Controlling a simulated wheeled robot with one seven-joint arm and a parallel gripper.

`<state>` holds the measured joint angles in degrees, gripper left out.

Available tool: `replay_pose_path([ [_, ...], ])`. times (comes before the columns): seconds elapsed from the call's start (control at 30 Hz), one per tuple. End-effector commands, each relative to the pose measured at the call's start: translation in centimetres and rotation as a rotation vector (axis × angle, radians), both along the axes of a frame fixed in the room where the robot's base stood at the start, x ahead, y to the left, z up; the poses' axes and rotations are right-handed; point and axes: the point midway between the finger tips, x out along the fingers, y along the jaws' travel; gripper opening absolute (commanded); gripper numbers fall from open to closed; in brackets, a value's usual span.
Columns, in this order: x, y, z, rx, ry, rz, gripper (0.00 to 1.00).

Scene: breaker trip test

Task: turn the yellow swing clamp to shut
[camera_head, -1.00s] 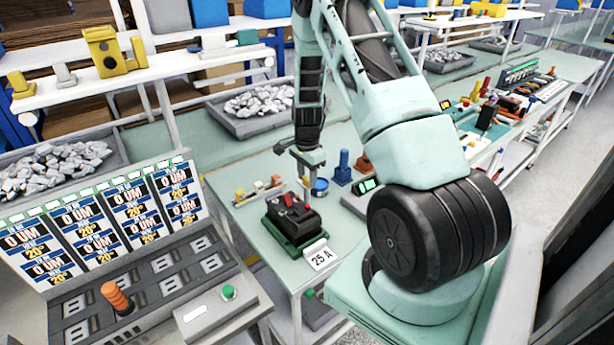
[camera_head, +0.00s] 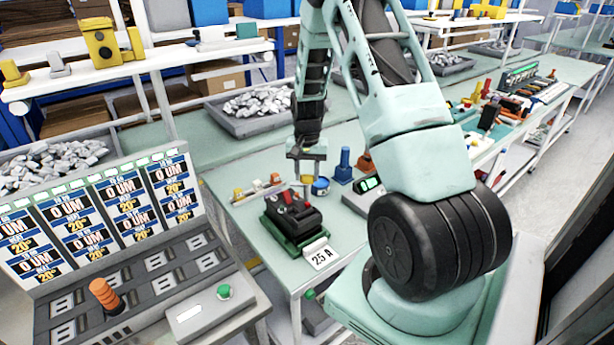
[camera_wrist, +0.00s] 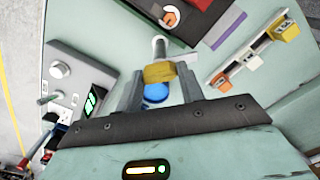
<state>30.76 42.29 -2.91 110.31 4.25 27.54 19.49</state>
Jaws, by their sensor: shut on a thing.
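The yellow swing clamp (camera_wrist: 160,73) shows in the wrist view between the two fingers of my gripper (camera_wrist: 159,88), which is shut on it. A grey rod reaches from the yellow piece toward the breaker side, and a blue round part (camera_wrist: 155,93) lies just below it. In the head view my gripper (camera_head: 306,172) points down just behind the black breaker (camera_head: 298,213) with red parts, which sits in a green fixture (camera_head: 288,238). The clamp is mostly hidden by the gripper there, so its exact angle is unclear.
A "25 A" card (camera_head: 320,257) stands at the bench's front edge. A grey meter (camera_head: 362,196) with a green display and a blue post (camera_head: 344,166) stand to the right. A rail with small coloured blocks (camera_head: 257,189) lies to the left. A control console (camera_head: 130,270) stands nearer left.

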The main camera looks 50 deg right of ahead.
Motion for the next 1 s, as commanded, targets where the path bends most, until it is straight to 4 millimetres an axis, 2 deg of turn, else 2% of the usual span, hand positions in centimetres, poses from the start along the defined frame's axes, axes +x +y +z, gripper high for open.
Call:
replay_pose_path([
  [0.6, 0.08, -0.07, 0.09, -0.002, -0.003, 0.547, 0.15],
  [1.0, 0.09, -0.07, 0.13, -0.002, -0.002, 0.731, 0.15],
])
